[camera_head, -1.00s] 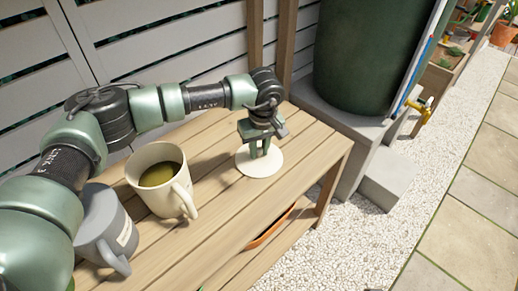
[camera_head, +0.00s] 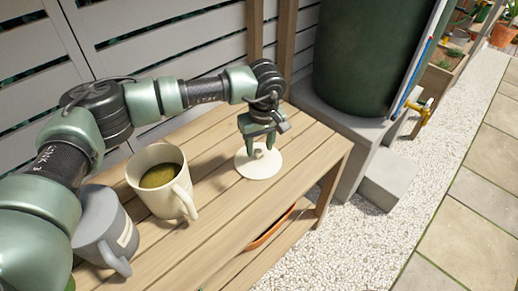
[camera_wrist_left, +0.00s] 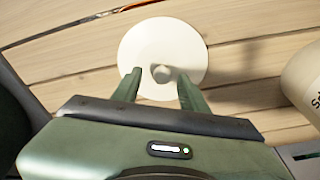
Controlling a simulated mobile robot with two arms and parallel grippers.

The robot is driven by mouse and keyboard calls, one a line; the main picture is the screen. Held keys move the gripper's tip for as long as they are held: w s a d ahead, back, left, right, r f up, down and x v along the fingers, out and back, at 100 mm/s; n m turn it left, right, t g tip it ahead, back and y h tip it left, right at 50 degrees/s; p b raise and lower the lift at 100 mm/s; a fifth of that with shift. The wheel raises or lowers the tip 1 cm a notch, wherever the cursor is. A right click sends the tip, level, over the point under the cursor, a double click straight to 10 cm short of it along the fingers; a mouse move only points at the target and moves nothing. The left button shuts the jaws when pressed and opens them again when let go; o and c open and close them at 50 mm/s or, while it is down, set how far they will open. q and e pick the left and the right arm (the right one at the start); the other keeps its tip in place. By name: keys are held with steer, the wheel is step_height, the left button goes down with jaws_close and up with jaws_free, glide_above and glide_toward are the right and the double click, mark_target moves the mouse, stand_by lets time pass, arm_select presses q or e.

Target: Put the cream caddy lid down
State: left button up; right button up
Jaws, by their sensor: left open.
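The cream caddy lid (camera_head: 251,171) is a round disc with a small knob, lying flat on the wooden bench near its far right end. It also shows in the left wrist view (camera_wrist_left: 178,40), with its knob between and just beyond the fingertips. My left gripper (camera_head: 260,150) is open just above the lid, its fingers apart on either side of the knob. The cream caddy (camera_head: 147,205) stands open on the bench to the left, with greenish contents inside and its handle toward the front. My right gripper is not in view.
A grey caddy (camera_head: 98,238) stands left of the cream one, partly behind my arm. The wooden bench (camera_head: 215,215) is clear between the cream caddy and the lid. An orange tray (camera_head: 271,230) is on the lower shelf. A dark green barrel (camera_head: 365,55) stands beyond the bench.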

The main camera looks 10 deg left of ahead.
mark_target(261, 163)
arm_select(q)
step_height(261, 163, up, 10)
steer(key=s, duration=0.1)
steer(key=shift+d+f+p, duration=0.25)
steer(key=shift+d+p, duration=0.15)
steer(key=shift+p, duration=0.05)
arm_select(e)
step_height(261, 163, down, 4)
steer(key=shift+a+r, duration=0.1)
arm_select(q)
steer(key=shift+s, duration=0.1)
